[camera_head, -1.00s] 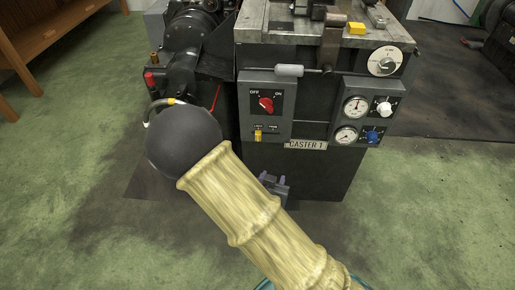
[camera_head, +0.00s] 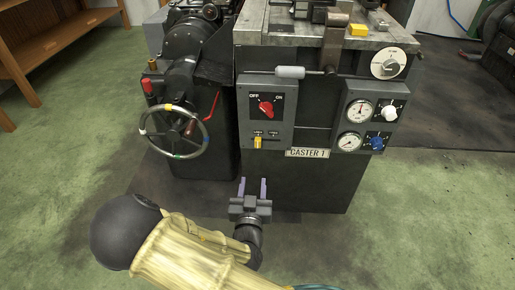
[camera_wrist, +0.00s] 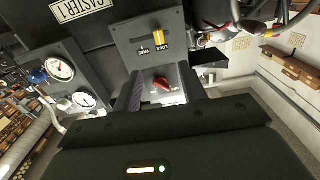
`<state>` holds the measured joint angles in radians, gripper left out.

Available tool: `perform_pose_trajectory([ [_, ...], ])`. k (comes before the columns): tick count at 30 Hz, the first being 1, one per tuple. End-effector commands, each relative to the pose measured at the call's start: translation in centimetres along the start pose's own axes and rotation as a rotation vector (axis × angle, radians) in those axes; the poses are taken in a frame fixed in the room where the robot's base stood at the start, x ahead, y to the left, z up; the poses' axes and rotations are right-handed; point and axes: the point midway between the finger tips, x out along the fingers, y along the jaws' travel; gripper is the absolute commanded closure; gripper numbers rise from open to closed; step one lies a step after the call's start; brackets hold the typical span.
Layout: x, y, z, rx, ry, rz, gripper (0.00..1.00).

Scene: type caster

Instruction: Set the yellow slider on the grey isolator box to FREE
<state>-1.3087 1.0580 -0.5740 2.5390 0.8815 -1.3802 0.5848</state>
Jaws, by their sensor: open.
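The grey isolator box (camera_head: 283,116) is on the front of the black machine, with a red OFF/ON knob (camera_head: 265,106) above a small slot. The yellow slider (camera_head: 257,142) sits at the left end of that slot, under the LOCK label. The wrist view is turned over; there the yellow slider (camera_wrist: 157,36) is at the right end, beside LOCK, with FREE to its left. My gripper (camera_head: 252,187) is open and empty, with two upright fingers below the box and apart from the slider. The red knob shows between the fingers in the wrist view.
Gauges and white and blue knobs are on a panel (camera_head: 344,142) to the right. A handwheel (camera_head: 204,136) and a red lever (camera_head: 213,103) stand to the left. A horizontal handle (camera_head: 290,72) juts out above the box. The green floor in front is open.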

Motion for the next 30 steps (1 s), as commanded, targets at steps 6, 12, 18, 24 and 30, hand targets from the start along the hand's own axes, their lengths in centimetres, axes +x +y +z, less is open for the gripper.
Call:
perform_pose_trajectory([
  [6, 1.3, 0.0, 0.5, 0.004, 0.002, 0.002, 0.58],
  [12, 3.2, 0.1, 0.3, 0.004, 0.003, 0.003, 0.58],
  [18, 6.8, 0.2, 0.3, 0.002, 0.002, 0.002, 0.58],
  [24, 10.3, 0.1, 0.3, 0.002, 0.003, 0.001, 0.58],
  [30, 13.8, 0.4, 0.3, 0.000, 0.003, 0.003, 0.58],
])
